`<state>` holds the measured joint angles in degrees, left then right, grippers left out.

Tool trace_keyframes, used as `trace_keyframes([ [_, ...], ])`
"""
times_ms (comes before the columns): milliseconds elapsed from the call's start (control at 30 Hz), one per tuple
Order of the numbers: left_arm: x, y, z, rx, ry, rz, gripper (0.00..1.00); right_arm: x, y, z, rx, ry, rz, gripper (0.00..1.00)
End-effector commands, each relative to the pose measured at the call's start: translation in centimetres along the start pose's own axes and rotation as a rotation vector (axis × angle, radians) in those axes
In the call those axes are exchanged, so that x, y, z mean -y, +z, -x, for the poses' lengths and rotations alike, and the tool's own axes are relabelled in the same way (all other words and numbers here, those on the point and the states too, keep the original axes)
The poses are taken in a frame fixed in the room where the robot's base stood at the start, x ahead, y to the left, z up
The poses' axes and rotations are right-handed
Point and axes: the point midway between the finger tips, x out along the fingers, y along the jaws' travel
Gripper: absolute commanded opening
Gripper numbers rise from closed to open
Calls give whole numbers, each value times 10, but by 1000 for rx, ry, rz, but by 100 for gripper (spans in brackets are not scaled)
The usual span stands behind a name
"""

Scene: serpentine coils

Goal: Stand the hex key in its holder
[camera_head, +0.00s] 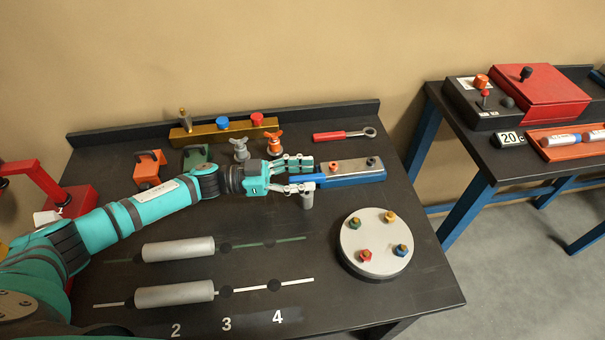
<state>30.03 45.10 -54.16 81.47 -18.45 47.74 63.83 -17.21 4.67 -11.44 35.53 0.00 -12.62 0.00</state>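My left gripper (312,176) reaches in from the left over the middle of the table. Its two fingers are spread apart, one above the other in the picture. The near end of a blue block with a grey top (345,167) shows between and beyond the fingertips; I cannot tell whether they touch it. A short grey cylinder (307,201) shows just below the lower finger. I cannot pick out the hex key or its holder with certainty. A red-handled tool with a ring end (332,136) lies flat behind the gripper. My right gripper is not in view.
A gold block with blue and red knobs (207,133) stands at the back. A round grey plate with coloured bolts (376,247) is at the right. Grey cylinders (177,250) lie at front left. A second table (500,160) stands further right.

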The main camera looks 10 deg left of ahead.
Motion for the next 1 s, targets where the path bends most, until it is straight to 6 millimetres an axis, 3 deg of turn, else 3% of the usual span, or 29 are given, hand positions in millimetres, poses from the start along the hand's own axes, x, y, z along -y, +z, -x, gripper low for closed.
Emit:
trace_keyframes([
  [267, 0, 1, 6, 2, -1, 0, 44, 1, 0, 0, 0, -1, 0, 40],
  [367, 0, 1, 18, 4, -2, 0, 44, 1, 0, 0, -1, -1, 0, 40],
  [733, 0, 1, 95, 4, -2, 0, 44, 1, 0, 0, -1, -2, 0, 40],
  [1000, 0, 0, 119, 1, 0, 0, 44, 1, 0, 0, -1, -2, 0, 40],
])
